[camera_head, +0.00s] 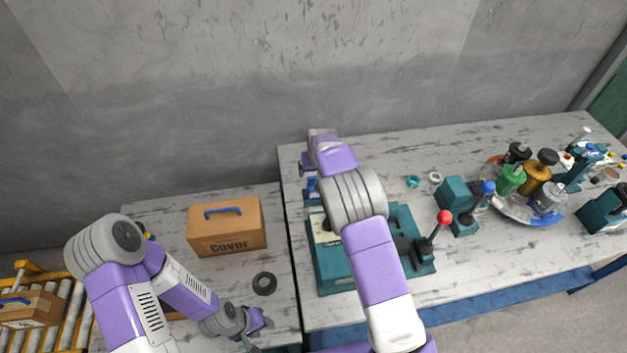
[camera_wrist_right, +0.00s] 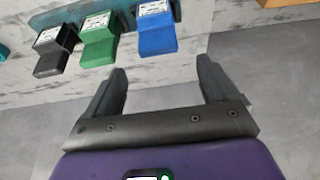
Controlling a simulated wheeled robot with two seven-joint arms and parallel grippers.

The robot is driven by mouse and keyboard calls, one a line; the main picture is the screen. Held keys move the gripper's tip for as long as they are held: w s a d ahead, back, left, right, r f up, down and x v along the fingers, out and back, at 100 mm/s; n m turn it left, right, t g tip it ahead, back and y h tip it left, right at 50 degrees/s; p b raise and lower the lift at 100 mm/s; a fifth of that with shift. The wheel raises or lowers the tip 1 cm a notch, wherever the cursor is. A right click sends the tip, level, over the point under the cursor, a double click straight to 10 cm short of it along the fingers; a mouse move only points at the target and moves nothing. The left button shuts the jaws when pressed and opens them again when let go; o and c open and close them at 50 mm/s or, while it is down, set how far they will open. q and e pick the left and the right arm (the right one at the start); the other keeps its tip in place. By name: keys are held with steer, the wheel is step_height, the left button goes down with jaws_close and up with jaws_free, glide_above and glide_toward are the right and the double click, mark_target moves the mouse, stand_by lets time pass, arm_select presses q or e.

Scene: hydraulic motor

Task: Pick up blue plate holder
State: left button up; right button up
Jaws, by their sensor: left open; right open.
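The blue plate holder (camera_wrist_right: 157,36) is at the top of the right wrist view, beside a green holder (camera_wrist_right: 98,45) and a black holder (camera_wrist_right: 57,50). My right gripper (camera_wrist_right: 163,75) is open and empty, with the blue holder ahead of its fingers and a visible gap between them. In the head view, a small blue part (camera_head: 311,186) shows beside my right gripper (camera_head: 305,168), near the left edge of the right table; my right arm hides much around it. My left gripper (camera_head: 258,325) is open and low over the left table.
A Cover box (camera_head: 227,228) and a black ring (camera_head: 264,283) are on the left table. A teal machine (camera_head: 330,275) with a red-knobbed lever (camera_head: 444,217) stands partly behind my right arm. A round tray (camera_head: 500,206) of coloured parts is further right. A grey wall backs the tables.

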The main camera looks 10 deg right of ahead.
mark_target(316, 178)
steer(key=shift+f, duration=0.5)
steer(key=x, duration=0.5)
steer(key=shift+s+d+f, duration=0.1)
steer(key=shift+s+f, duration=0.1)
steer(key=shift+s, duration=0.2)
steer(key=shift+c, duration=0.4)
steer(key=shift+r, duration=0.1)
steer(key=c, duration=1.3)
